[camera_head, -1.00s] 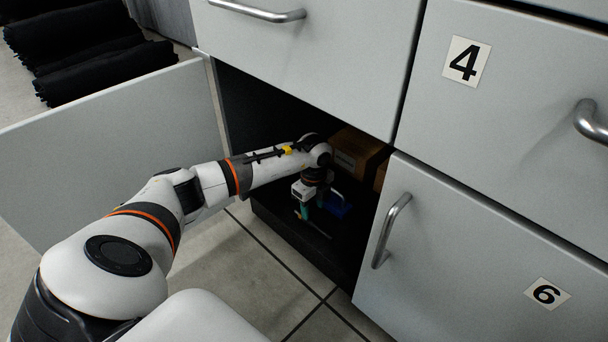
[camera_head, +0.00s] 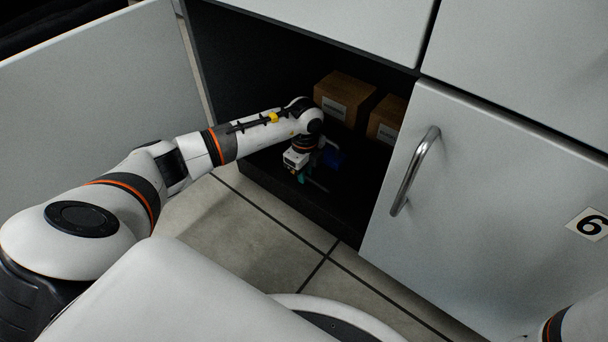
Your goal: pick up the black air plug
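My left arm reaches into the open, dark lower cabinet compartment. My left gripper (camera_head: 307,179) points down just above the compartment floor, with teal fingertips. It is small and dark there, so I cannot tell whether the fingers are apart or closed on anything. I cannot make out the black air plug against the black floor. A blue object (camera_head: 334,158) lies right behind the gripper, partly hidden by it. My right gripper is out of view; only a piece of my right arm shows at the lower right corner.
Two cardboard boxes (camera_head: 343,98) (camera_head: 386,119) stand at the back of the compartment (camera_head: 335,215). An open door (camera_head: 95,85) stands at the left. A closed door (camera_head: 480,170) with a metal handle, labelled 6, bounds the right. Tiled floor lies in front.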

